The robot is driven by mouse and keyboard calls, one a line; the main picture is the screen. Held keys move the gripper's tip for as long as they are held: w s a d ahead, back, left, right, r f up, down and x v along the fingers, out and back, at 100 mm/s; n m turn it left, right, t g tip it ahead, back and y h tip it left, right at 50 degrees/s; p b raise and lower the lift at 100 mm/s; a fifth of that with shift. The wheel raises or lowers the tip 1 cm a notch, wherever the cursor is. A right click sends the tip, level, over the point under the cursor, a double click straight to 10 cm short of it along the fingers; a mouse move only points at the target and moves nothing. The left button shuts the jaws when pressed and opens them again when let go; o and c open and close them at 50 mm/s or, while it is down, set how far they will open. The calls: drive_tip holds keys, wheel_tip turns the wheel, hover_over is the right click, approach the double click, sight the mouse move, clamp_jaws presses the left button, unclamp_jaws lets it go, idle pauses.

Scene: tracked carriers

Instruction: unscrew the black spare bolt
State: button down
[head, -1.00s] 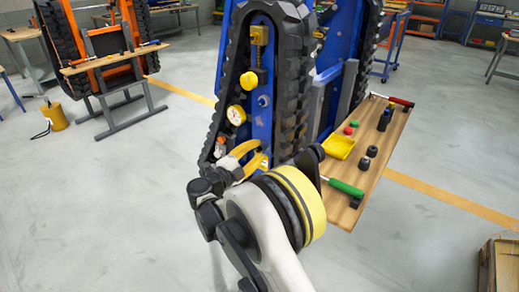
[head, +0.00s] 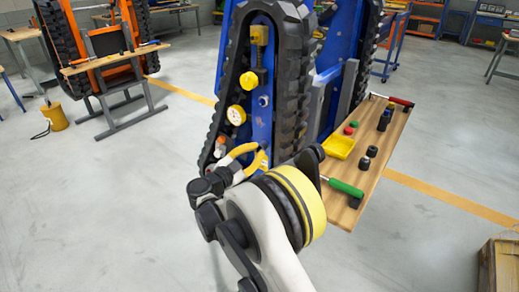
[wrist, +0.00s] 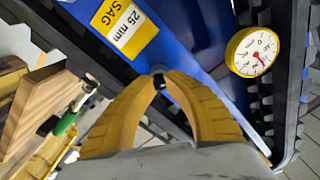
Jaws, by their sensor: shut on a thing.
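My gripper (head: 264,153) has yellow curved fingers and is at the lower part of the blue track frame (head: 262,120). In the wrist view my gripper (wrist: 160,82) is shut on a small dark piece, the black spare bolt (wrist: 159,80), at the blue plate. The fingertips cover most of the bolt, so I cannot tell how far it is threaded in. In the head view my fingers and wrist hide it.
A dial gauge (head: 236,115) and a yellow knob (head: 250,80) sit above on the frame. Black rubber track (head: 291,95) borders the frame. A wooden bench (head: 345,211) at right holds a yellow tray (head: 339,147) and a green-handled tool (head: 345,187).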

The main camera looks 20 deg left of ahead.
drive_tip(key=shift+n, duration=0.9)
drive_tip(key=n, duration=0.3)
drive_tip(key=shift+n, duration=0.3)
drive_tip(key=n, duration=0.6)
drive_tip(key=n, duration=0.4)
drive_tip(key=shift+n, duration=0.3)
drive_tip(key=n, duration=0.5)
drive_tip(key=c, duration=1.5)
unclamp_jaws()
drive_tip(key=shift+c, duration=0.2)
